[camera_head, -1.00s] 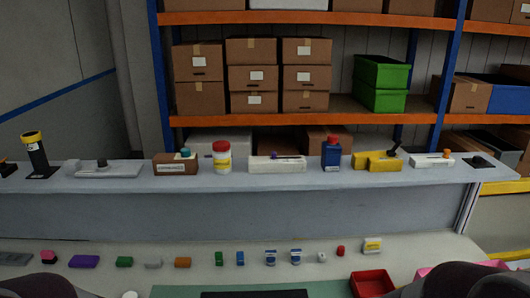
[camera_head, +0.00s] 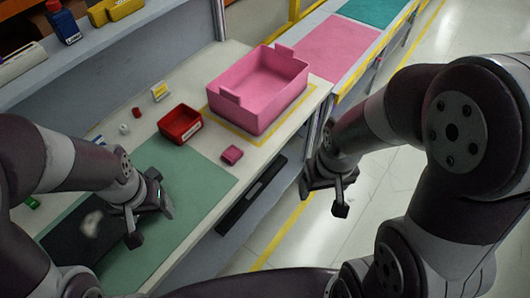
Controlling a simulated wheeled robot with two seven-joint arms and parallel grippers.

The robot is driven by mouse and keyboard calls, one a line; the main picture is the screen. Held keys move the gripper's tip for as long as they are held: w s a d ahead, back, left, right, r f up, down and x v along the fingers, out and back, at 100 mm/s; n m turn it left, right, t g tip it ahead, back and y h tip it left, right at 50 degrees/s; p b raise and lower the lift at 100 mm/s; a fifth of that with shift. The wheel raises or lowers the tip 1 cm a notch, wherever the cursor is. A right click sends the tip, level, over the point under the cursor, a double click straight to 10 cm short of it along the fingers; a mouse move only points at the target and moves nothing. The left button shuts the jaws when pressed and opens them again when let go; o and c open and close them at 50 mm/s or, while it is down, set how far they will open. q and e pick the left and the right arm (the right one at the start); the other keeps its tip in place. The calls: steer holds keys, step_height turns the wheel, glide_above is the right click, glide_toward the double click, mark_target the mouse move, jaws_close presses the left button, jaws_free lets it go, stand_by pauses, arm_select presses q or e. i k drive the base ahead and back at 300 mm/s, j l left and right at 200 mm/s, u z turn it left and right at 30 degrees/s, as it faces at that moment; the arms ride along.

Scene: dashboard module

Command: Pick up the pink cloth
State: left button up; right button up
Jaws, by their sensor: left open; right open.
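A small pink folded piece (camera_head: 232,154), which looks like the pink cloth, lies on the pale worktop near its front edge, between the red tray and the edge. My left gripper (camera_head: 150,220) is open and empty above the green mat, to the left of and nearer than the cloth. My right gripper (camera_head: 325,198) is open and empty, to the right of the cloth and out past the bench's front edge. Neither gripper touches the cloth, and nothing covers it.
A red tray (camera_head: 181,125) and a large pink bin (camera_head: 258,88) stand behind the cloth. A dark panel (camera_head: 90,228) lies on the green mat (camera_head: 205,178). A flat pink area (camera_head: 335,48) lies beyond the bin. The worktop around the cloth is clear.

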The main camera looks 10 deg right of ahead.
mark_target(232, 155)
steer(key=u, duration=1.15)
steer(key=z, duration=1.15)
steer(key=i+l+u, duration=0.15)
steer(key=l, duration=0.2)
steer(key=i+l+u, duration=0.2)
steer(key=l, duration=0.2)
steer(key=i+l+u, duration=0.15)
steer(key=l, duration=0.2)
steer(key=i+l+u, duration=0.2)
steer(key=l, duration=0.25)
steer(key=l+u, duration=0.15)
steer(key=l, duration=0.25)
steer(key=i+l+u, duration=0.15)
steer(key=l, duration=0.3)
